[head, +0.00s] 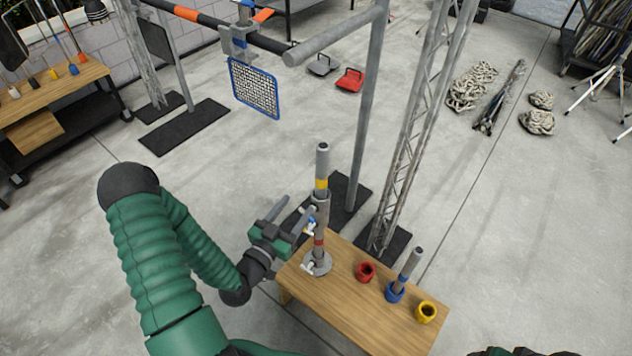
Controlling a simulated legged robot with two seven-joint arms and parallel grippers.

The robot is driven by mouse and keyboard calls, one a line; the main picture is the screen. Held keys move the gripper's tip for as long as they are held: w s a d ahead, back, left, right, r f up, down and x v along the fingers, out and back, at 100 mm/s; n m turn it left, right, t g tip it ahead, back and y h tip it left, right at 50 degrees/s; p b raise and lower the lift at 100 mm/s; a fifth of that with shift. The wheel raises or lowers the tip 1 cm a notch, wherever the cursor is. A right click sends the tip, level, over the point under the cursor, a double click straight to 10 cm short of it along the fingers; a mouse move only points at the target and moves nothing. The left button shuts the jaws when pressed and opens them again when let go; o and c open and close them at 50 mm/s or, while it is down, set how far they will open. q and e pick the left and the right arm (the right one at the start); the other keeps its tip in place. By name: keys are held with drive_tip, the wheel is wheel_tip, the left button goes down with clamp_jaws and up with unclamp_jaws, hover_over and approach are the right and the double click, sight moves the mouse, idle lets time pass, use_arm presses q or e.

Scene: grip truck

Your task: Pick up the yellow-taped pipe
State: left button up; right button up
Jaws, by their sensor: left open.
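The yellow-taped pipe (322,160) stands upright at the left end of the wooden table, its yellow band below its top end. Its lower part meets a grey stand (317,264) with small clamp handles and a red-orange band. My left gripper (298,208) is open, just left of the pipe and below the yellow band. Its fingers point toward the upper right, and nothing shows between them. I cannot tell whether a finger touches the stand or pipe. My right gripper is not in view.
The wooden table (347,308) also carries a red cup (366,272), a blue cup (395,292) holding a tilted-looking grey pipe (411,262), and a yellow cup (426,312). A grey post (366,110) and a lattice truss (418,130) stand close behind.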

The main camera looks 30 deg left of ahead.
sight(327, 173)
use_arm(q)
drive_tip(key=w, duration=1.4)
drive_tip(key=shift+w+a+f, duration=0.15)
drive_tip(key=shift+w, duration=0.15)
drive_tip(key=shift+w+d+r, duration=0.3)
drive_tip(key=shift+w+d, duration=0.05)
drive_tip(key=shift+d, duration=0.35)
drive_tip(key=shift+a+f, duration=0.35)
drive_tip(key=shift+a, duration=0.55)
drive_tip(key=c, duration=0.9)
drive_tip(key=shift+d+r, duration=0.15)
drive_tip(key=shift+d, duration=0.2)
clamp_jaws()
drive_tip(key=shift+d+r, duration=0.1)
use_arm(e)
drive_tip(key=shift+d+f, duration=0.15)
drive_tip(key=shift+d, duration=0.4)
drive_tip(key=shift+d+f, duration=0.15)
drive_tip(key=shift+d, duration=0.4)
